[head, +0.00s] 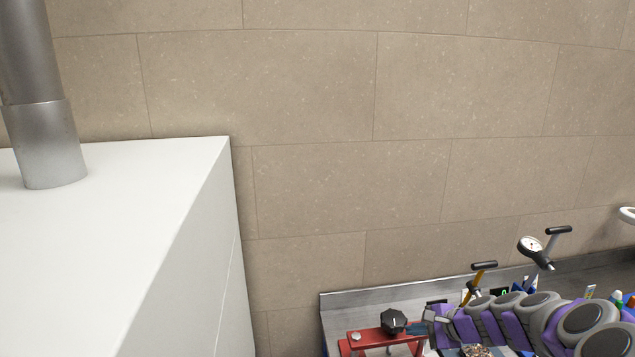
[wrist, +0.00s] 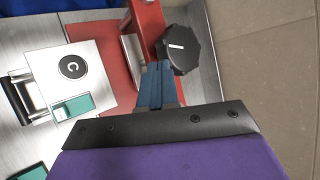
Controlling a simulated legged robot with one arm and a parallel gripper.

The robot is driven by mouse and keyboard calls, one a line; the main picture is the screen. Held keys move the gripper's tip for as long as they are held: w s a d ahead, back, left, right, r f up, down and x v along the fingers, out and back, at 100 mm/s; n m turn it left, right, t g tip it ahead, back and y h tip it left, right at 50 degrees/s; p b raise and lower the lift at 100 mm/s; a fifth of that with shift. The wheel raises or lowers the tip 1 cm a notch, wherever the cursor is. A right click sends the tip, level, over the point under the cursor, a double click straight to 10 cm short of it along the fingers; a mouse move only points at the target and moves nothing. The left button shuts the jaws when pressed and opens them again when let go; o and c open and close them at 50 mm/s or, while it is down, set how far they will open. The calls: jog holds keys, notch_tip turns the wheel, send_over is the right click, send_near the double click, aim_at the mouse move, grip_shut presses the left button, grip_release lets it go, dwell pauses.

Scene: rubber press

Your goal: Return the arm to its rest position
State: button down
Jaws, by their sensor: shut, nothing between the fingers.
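My arm shows in the head view at lower right, a row of purple and grey links (head: 495,318) reaching left over the bench. My gripper (head: 412,329) is at its left end, beside the red press (head: 362,338) and its black knob (head: 393,320). In the wrist view the blue fingers of my gripper (wrist: 156,67) are together with nothing between them. Their tips are beside the black knob (wrist: 178,50) and over part of the red frame (wrist: 148,22). Whether they touch it I cannot tell.
In the wrist view a white device (wrist: 82,75) with a round dark C button stands on the metal bench. In the head view a large white cabinet (head: 110,240) with a metal pipe (head: 45,120) fills the left. A gauge (head: 532,246) stands behind my arm, before the tiled wall (head: 330,180).

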jog(key=s+a+r+n+g+b, duration=0.1)
jog(key=s+a+r+n+g, duration=0.3)
jog(key=s+a, duration=0.5)
jog(key=s+a+r+n+g, duration=0.1)
jog(key=s+a+r+n, duration=0.2)
jog(key=s+a+n, duration=0.45)
jog(key=s+d+f+n+g+h+b, duration=0.1)
jog(key=s+d+n+g+h, duration=0.1)
jog(key=s, duration=1.1)
jog(key=s+d+f+n+g+h, duration=0.1)
jog(key=s+d+n+h, duration=0.1)
jog(key=s, duration=1.1)
jog(key=d+h, duration=0.1)
jog(key=h, duration=0.1)
jog(key=shift+s+g+h+b, duration=0.3)
jog(key=shift+s+g+b, duration=0.05)
jog(key=shift+g+b, duration=0.05)
jog(key=shift+w, duration=0.1)
